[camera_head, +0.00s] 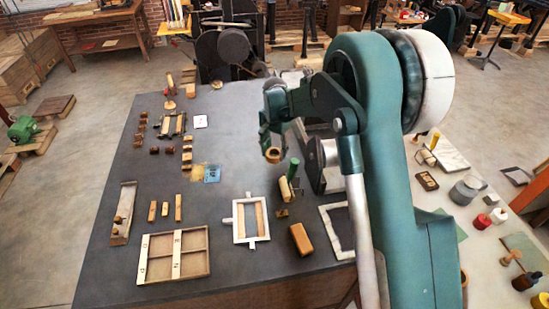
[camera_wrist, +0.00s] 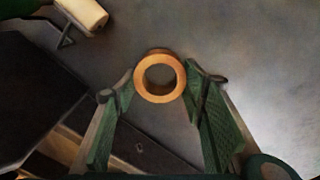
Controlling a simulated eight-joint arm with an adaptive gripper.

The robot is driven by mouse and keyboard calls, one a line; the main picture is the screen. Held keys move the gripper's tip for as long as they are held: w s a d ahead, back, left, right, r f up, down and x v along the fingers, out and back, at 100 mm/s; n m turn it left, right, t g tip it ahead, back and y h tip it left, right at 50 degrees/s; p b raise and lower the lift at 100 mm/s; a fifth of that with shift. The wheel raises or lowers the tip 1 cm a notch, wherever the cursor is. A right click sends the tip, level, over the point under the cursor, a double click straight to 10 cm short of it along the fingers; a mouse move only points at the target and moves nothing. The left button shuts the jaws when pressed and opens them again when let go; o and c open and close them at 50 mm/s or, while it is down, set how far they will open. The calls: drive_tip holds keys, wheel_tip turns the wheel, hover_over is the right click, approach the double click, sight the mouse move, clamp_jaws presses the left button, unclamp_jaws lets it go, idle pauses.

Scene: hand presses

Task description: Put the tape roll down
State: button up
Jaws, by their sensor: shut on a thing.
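The tape roll (camera_wrist: 160,97) is a small orange-tan ring with a dark hole. In the wrist view it sits between the two green fingertips of my gripper (camera_wrist: 160,78), which is shut on it. In the head view the tape roll (camera_head: 272,158) hangs at the lower end of my gripper (camera_head: 270,144), seemingly above the dark tabletop (camera_head: 240,120). Its exact height above the table is hard to tell. The wrist view shows grey surface behind the roll.
A green cylinder (camera_head: 294,168), a tan block (camera_head: 285,189) and a brown block (camera_head: 300,239) stand near, below the roll. A white frame (camera_head: 239,233) and a divided wooden tray (camera_head: 174,277) lie toward the front.

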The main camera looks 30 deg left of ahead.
sight(275, 158)
drive_tip(key=shift+f, duration=1.9)
drive_tip(key=shift+f, duration=0.1)
drive_tip(key=o, duration=0.9)
drive_tip(key=shift+o, duration=0.2)
wheel_tip(275, 158, up, 12)
